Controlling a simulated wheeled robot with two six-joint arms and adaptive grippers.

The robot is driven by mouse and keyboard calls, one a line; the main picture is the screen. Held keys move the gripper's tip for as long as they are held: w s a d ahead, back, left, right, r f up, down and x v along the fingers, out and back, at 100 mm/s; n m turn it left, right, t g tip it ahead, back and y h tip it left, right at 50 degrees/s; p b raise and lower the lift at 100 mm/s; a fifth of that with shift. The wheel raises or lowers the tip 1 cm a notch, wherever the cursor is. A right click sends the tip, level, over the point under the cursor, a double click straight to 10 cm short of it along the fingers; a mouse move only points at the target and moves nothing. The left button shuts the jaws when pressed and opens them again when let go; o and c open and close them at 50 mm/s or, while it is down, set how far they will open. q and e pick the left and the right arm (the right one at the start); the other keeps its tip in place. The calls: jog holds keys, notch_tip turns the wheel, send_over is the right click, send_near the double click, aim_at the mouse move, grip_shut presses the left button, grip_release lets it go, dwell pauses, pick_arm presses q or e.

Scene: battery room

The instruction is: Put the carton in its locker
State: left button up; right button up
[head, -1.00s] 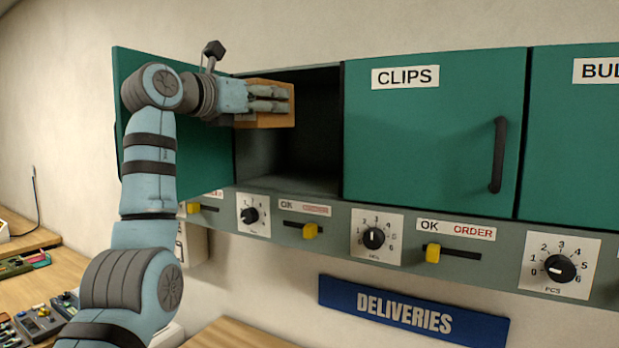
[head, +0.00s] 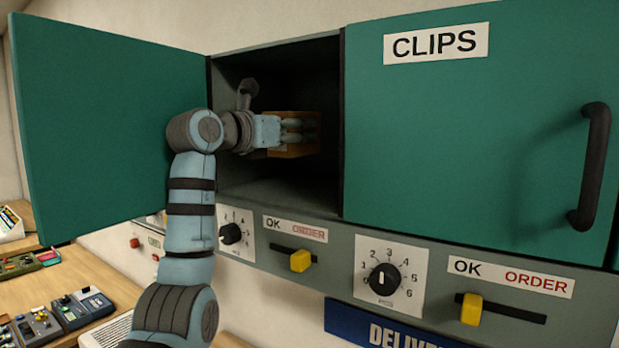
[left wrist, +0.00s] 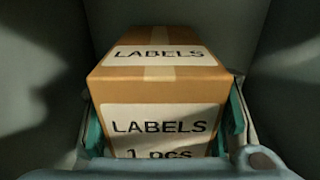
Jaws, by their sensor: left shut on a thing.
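The carton (head: 293,150) is a brown box held inside the open locker (head: 285,196), above its floor. In the left wrist view the carton (left wrist: 158,88) shows tape and "LABELS" and "1 pcs" in print. My left gripper (head: 296,132) is shut on the carton, with a finger on each side of it. The locker's green door (head: 105,120) stands wide open to the left. In the left wrist view dark grey locker walls surround the carton. The carton's far side and underside are hidden. My right gripper is not in view.
A shut green locker marked "CLIPS" (head: 480,130) with a black handle is to the right. Below runs a strip with dials (head: 384,279) and yellow sliders (head: 300,261). A blue sign (head: 375,332) is lower. A wooden bench (head: 75,275) with devices stands at lower left.

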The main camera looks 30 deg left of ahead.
pick_arm(q)
jog(key=s+f, duration=0.2)
jog(key=f, duration=0.1)
jog(key=s+f, duration=0.1)
jog(key=f, duration=0.1)
jog(key=shift+s+a+f, duration=0.2)
jog(key=shift+s+a, duration=0.1)
jog(key=shift+w+f, duration=0.5)
jog(key=shift+w, duration=0.4)
jog(key=o, duration=1.1)
jog(key=shift+w, duration=0.1)
jog(key=o, duration=0.3)
jog(key=shift+d, duration=0.1)
jog(key=shift+s+r, duration=0.2)
jog(key=shift+s, duration=0.4)
jog(key=shift+s+f, duration=0.1)
jog(key=shift+s, duration=0.05)
jog(key=s+a+b, duration=0.1)
jog(key=s+b, duration=0.3)
jog(key=s, duration=0.7)
jog(key=shift+a, duration=0.35)
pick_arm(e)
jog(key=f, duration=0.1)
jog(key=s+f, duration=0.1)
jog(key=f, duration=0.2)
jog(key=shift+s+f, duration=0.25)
pick_arm(q)
jog(key=shift+s, duration=0.1)
